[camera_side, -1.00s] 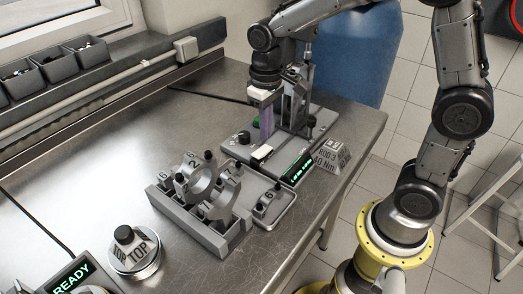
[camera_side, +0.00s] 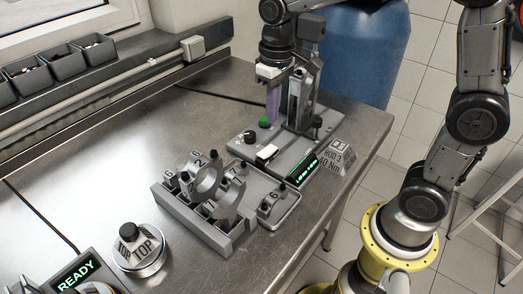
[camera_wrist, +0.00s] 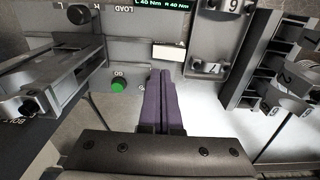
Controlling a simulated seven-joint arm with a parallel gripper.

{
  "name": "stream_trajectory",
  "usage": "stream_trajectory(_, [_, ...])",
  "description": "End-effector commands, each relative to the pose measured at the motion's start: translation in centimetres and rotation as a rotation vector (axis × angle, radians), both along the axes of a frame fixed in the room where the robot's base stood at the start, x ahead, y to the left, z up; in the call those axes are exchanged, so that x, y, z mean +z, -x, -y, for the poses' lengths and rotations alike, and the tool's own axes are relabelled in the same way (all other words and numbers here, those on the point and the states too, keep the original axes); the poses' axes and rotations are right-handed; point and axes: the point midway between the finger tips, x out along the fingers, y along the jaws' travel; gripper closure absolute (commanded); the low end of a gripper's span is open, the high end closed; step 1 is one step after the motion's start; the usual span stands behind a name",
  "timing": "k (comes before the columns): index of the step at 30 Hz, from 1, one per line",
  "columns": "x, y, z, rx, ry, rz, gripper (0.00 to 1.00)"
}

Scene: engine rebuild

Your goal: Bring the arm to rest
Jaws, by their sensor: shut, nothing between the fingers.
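My gripper (camera_side: 272,117) hangs over the back left of the grey machine (camera_side: 247,155), near its green button (camera_side: 265,122). Its purple fingers are together and hold nothing; they point down. In the wrist view the fingertips (camera_wrist: 160,73) are side by side over the machine's panel, with the green button (camera_wrist: 118,87) marked GO to their left. The fingers look apart from the button and the panel. In the side view the machine's upright clamp (camera_side: 298,100) stands just right of the fingers.
A rack (camera_side: 202,230) with numbered caps and a tray (camera_side: 290,205) with a cap stand in front of the machine. A block marked ROD 3 (camera_side: 336,158) is at the bench's right edge. A piston (camera_side: 138,250) stands front left. The bench's left middle is clear.

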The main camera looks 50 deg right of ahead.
Motion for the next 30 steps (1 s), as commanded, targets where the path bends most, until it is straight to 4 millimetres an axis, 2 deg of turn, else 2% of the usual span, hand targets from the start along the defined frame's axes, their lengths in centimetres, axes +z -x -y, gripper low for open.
stream_trajectory(2, [2.1, 0.9, 0.2, -0.006, -0.003, 0.058, 1.0])
stream_trajectory(6, [5.4, 4.7, 0.8, -0.016, -0.007, 0.169, 1.0])
stream_trajectory(11, [7.2, 10.1, 1.3, -0.021, -0.007, 0.3, 1.0])
stream_trajectory(15, [6.8, 14.5, 1.6, -0.018, -0.005, 0.399, 1.0])
stream_trajectory(19, [5.3, 17.3, 1.7, -0.013, -0.002, 0.455, 1.0])
stream_trajectory(25, [3.1, 18.5, 1.7, -0.002, 0.002, 0.452, 1.0])
stream_trajectory(30, [3.2, 18.3, 1.7, 0.004, 0.003, 0.46, 1.0])
